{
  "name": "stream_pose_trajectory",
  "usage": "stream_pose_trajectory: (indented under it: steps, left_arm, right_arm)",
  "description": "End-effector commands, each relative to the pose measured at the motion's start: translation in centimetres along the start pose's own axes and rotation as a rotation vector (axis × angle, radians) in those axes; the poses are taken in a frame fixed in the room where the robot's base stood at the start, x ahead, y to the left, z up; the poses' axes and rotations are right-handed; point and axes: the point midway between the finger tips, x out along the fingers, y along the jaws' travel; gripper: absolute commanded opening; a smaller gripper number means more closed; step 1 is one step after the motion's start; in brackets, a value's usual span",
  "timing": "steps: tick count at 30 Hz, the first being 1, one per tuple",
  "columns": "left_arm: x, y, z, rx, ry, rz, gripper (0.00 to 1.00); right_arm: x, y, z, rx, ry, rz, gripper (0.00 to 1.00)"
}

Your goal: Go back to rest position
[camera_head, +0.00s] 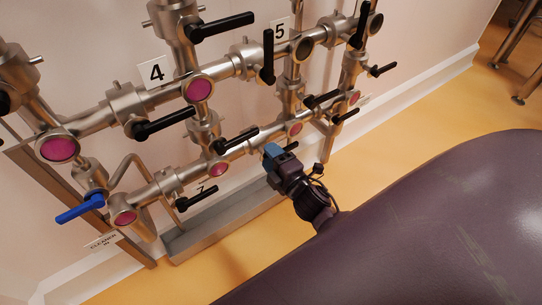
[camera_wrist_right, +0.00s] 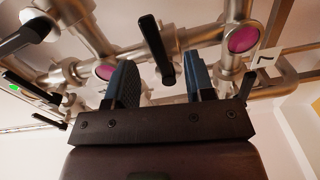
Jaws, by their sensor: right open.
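My right gripper (camera_head: 278,153) is in front of the lower part of the pipework in the head view, with its blue fingertips toward the pipes. In the right wrist view its two blue fingers stand apart (camera_wrist_right: 160,82), open and empty. A black valve handle (camera_wrist_right: 159,50) shows in the gap between the fingers, touching neither; its depth relative to the tips is hard to tell. My left gripper is not in view.
Steel pipes with pink round windows (camera_head: 200,90) and several black handles (camera_head: 222,26) cover the wall. A blue handle (camera_head: 80,208) is at lower left. A metal ledge (camera_head: 225,222) runs along the wall's foot. Yellow floor (camera_head: 425,108) is clear at right; metal legs (camera_head: 515,40) stand at top right.

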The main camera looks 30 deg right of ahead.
Motion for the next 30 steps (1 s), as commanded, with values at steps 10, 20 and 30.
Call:
stream_pose_trajectory:
  steps: [10,20,30]
  left_arm:
    - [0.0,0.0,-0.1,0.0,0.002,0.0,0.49]
    - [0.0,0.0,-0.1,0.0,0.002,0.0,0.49]
    - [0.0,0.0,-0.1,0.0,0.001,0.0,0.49]
  right_arm:
    - [0.0,0.0,0.0,0.0,0.0,0.0,0.49]
    - [0.0,-0.3,0.8,0.393,-0.081,-0.048,0.49]
    - [-9.4,-6.4,0.8,1.233,-0.356,-0.299,0.49]
